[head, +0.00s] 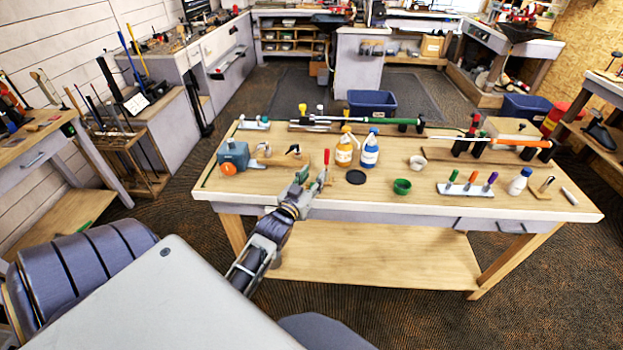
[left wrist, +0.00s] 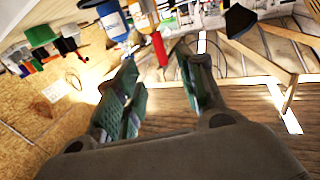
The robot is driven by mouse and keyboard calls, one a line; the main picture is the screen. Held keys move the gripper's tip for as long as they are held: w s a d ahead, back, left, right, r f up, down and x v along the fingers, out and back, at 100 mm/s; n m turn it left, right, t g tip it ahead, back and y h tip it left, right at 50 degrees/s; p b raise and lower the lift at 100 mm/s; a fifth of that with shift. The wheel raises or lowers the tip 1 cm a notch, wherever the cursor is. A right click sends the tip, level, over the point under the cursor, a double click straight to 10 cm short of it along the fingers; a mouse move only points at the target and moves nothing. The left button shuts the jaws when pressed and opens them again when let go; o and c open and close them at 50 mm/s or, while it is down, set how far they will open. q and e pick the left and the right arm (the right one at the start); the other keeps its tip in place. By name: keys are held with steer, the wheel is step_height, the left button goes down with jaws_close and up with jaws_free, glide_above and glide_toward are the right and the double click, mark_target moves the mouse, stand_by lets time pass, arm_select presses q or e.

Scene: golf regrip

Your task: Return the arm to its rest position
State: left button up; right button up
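My left gripper (head: 312,177) is over the front edge of the wooden workbench (head: 450,206), left of its middle. In the left wrist view the fingers of this gripper (left wrist: 158,68) stand apart with a clear gap. Nothing is held between them. A red object (left wrist: 160,48) shows beyond the fingertips; in the head view a red upright piece (head: 326,157) appears close beside the gripper. Whether they touch cannot be told. My right gripper is in neither view.
Carpet is clear at the lower right.

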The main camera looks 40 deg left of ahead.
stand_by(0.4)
arm_select(q)
steer(key=s+d+f+m+g+h, duration=0.2)
steer(key=s+d+f+g, duration=0.4)
steer(key=d+f+g, duration=0.15)
steer(key=s+d+f+m+g+h, duration=0.1)
steer(key=s+d+f+g, duration=0.2)
steer(key=s, duration=0.5)
steer(key=s+d+f+m+g+h, duration=0.1)
steer(key=s+d+g, duration=0.35)
steer(key=s, duration=0.25)
step_height(320, 180, down, 33)
steer(key=s, duration=0.3)
steer(key=s+a+f+g, duration=0.1)
steer(key=s+a+f, duration=0.2)
steer(key=s+f, duration=1.7)
steer(key=shift+s+a+f+m+g+y, duration=0.2)
steer(key=shift+s+m+g+y, duration=0.1)
steer(key=shift+s, duration=0.7)
